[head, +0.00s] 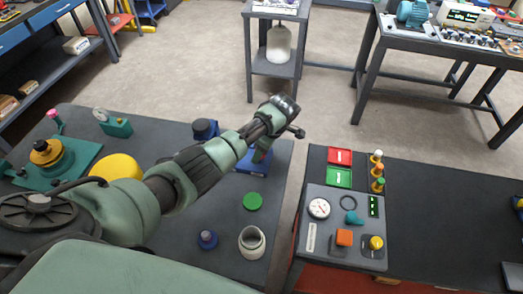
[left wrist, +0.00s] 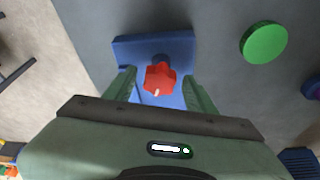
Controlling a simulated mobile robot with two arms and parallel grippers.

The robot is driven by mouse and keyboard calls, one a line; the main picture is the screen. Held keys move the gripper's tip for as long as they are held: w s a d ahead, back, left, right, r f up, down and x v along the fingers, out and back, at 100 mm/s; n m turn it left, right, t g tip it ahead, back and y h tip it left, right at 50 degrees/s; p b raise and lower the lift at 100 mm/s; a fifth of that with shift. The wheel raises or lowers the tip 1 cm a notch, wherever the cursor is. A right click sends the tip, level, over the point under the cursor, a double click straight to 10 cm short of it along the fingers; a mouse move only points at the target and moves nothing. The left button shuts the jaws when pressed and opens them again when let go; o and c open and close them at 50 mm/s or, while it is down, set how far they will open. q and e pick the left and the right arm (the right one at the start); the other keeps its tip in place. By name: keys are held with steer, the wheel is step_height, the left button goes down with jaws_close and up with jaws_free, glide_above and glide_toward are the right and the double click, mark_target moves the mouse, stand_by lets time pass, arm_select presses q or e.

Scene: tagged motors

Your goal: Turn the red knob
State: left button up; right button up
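The red knob (left wrist: 160,78) is a lobed handle with a small pale mark, on a dark stem above a blue base (left wrist: 153,50). In the left wrist view, the two green fingers of my left gripper (left wrist: 160,90) stand apart on either side of the knob, with gaps visible on both sides. The gripper looks open and holds nothing. In the head view, my left gripper (head: 263,150) points down over the blue base (head: 253,166), and the arm hides the knob. My right gripper is not in view.
On the same dark bench are a green disc (head: 253,201), a white ring-shaped part (head: 252,242), a small blue knob (head: 207,239) and a blue device (head: 205,129). A control panel (head: 318,245) sits on another bench to the right, across a gap.

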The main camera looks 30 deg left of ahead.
arm_select(q)
steer(key=shift+o, duration=0.3)
steer(key=shift+r+m+p, duration=0.15)
steer(key=shift+m+p, duration=0.15)
steer(key=shift+p, duration=0.2)
steer(key=m+t+p, duration=0.1)
steer(key=m+p, duration=0.1)
steer(key=m, duration=0.1)
steer(key=m+t+p, duration=0.1)
steer(key=m+p, duration=0.2)
steer(key=shift+s+a+r+h, duration=0.1)
steer(key=shift+s+r+h, duration=0.1)
steer(key=shift+h, duration=0.1)
steer(key=shift+f+m+p, duration=0.1)
steer(key=shift+m+p, duration=0.35)
steer(key=shift+m, duration=0.45)
steer(key=m+t+h+p, duration=0.1)
steer(key=m, duration=0.3)
steer(key=shift+a+f, duration=0.1)
steer(key=shift+f, duration=0.05)
steer(key=m+h, duration=0.1)
steer(key=m, duration=0.1)
steer(key=shift+f+m, duration=0.1)
steer(key=shift+m, duration=0.2)
